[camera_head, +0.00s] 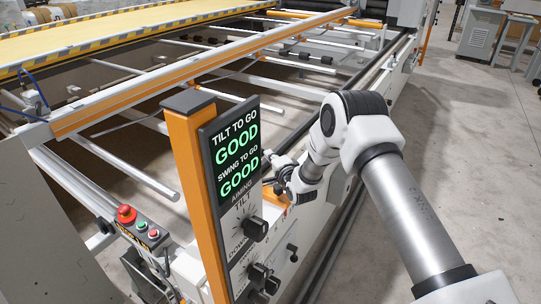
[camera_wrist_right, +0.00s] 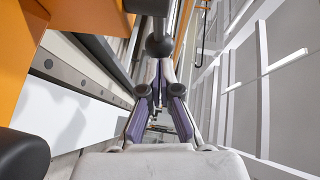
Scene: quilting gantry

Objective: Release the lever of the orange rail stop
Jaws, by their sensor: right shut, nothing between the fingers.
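Orange metal (camera_wrist_right: 95,17) lies left of the lever, perhaps part of the rail stop. In the head view my right gripper (camera_head: 277,174) is behind the display panel's right edge, and a small orange part (camera_head: 283,213) shows below it, partly hidden. My left gripper is not in view.
An orange post with a dark display panel (camera_head: 228,152) stands left of my right arm; both readings say GOOD. Knobs (camera_head: 256,228) sit below the readings. A button box (camera_head: 140,229) stands at left. Rails and rods (camera_head: 125,165) lie beyond.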

